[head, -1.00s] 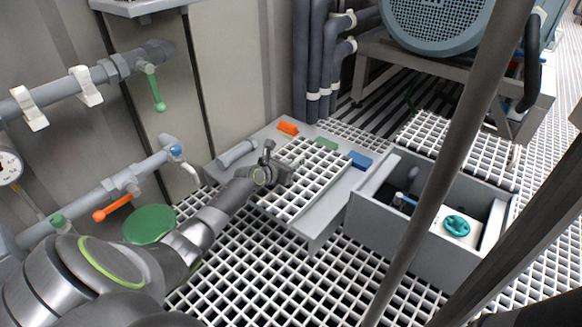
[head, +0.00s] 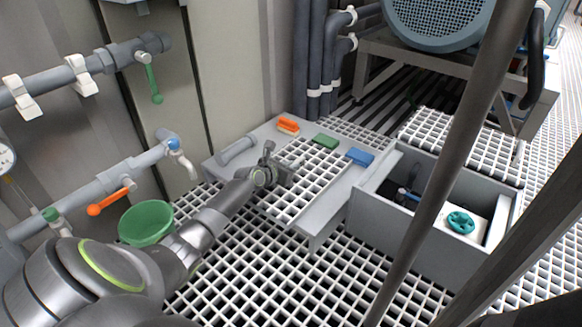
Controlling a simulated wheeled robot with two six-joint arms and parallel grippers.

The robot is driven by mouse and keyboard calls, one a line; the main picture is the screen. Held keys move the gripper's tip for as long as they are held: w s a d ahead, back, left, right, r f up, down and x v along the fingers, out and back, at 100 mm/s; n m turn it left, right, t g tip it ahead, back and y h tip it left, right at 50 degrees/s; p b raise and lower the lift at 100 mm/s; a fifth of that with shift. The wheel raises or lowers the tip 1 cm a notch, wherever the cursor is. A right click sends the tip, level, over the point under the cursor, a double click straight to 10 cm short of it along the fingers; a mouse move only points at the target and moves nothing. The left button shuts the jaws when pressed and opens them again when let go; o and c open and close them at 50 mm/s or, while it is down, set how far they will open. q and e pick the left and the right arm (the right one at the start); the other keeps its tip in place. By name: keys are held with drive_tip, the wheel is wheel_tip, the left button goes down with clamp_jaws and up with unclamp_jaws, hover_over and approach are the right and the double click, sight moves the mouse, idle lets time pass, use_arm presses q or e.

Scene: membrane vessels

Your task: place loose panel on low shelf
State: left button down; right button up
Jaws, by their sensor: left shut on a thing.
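The loose panel (head: 312,180) is a white square grating. It lies level over the grey low shelf (head: 335,213), with a bare strip of shelf along its right side. I cannot tell whether it rests on the shelf or is held just above it. My left gripper (head: 284,173) is shut on the panel at its left edge, and its wrist hides part of that edge. My right gripper is out of view.
An orange brush (head: 288,125), a green block (head: 325,141) and a blue block (head: 360,156) sit along the shelf's back. A grey open box (head: 400,232) stands to the right. A green bowl (head: 147,224) and valve pipes are at left. A dark post crosses the right.

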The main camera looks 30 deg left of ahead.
use_arm(q)
drive_tip(key=shift+w+f+b, duration=0.1)
drive_tip(key=shift+f+b, duration=0.2)
drive_tip(key=shift+f, duration=0.05)
